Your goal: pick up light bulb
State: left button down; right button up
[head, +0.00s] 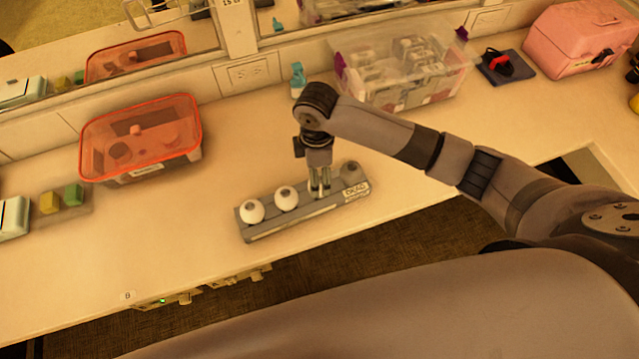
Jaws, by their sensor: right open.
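A grey strip-shaped holder (298,224) lies on the counter in the middle of the head view. Two white round light bulbs, one at the left end (253,211) and one beside it (286,198), sit upright in it. A darker grey round bulb (351,173) sits at its right end, by a small label. My right gripper (320,192) points down over the strip, between the second white bulb and the dark one. Its fingers look open. Whether a bulb is between them cannot be made out. My left gripper is not in view.
A clear box of parts (400,60) and a pink case (580,37) stand at the back right. A small teal bottle (297,80) stands behind my wrist. Mirrors line the back.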

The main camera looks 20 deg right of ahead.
jog(key=f+p, duration=0.1)
jog(key=f, duration=0.3)
jog(key=shift+s+d+f+p, duration=0.15)
jog(key=shift+d+f+p, duration=0.05)
jog(key=shift+f+p, duration=0.2)
jog(key=shift+f, duration=0.35)
jog(key=shift+c, duration=0.2)
jog(key=c, duration=1)
jog(key=shift+r, duration=0.1)
